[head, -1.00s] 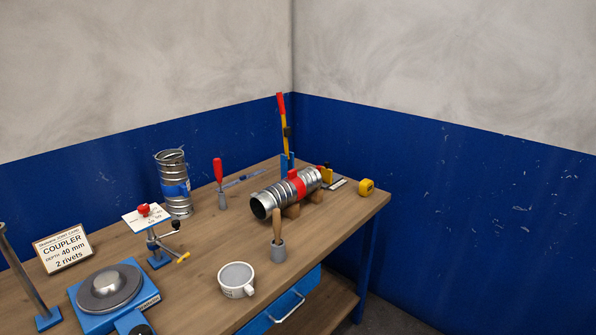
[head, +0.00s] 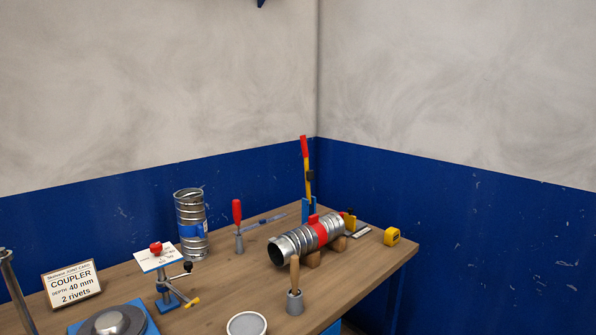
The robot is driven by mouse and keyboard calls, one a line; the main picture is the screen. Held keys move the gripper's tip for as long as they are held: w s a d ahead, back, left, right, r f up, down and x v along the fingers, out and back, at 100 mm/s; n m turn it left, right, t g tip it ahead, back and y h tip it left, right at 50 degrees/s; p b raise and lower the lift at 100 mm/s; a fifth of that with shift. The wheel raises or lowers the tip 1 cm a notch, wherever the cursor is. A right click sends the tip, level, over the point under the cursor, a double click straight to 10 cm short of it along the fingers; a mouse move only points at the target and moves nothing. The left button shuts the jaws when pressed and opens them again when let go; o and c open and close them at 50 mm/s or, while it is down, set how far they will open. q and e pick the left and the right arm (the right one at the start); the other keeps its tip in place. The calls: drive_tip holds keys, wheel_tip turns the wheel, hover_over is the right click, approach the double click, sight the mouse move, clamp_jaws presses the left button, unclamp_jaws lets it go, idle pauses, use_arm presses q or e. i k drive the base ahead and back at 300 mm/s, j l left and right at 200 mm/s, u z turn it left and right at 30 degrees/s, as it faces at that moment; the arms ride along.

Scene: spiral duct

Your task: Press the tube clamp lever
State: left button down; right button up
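A ribbed metal duct (head: 290,242) lies on wooden cradle blocks (head: 313,259) on the bench. A red band (head: 321,232) with a raised red part (head: 312,219) wraps around it. Behind it stands an upright bar with a red handle (head: 303,146), a yellow shaft and a blue base (head: 309,208). I cannot tell for certain which red part is the tube clamp lever. Neither of my grippers is in view.
The wooden bench (head: 230,285) also holds an upright duct (head: 190,222), a red-handled tool (head: 237,220), a red-knobbed stand (head: 160,265), a brush in a grey holder (head: 295,302), a cup (head: 247,324), a yellow tape measure (head: 391,236) and a coupler card (head: 72,284). Blue-and-grey walls close off the back.

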sight(309, 175)
drive_tip(key=i+l, duration=0.1)
drive_tip(key=i, duration=0.95)
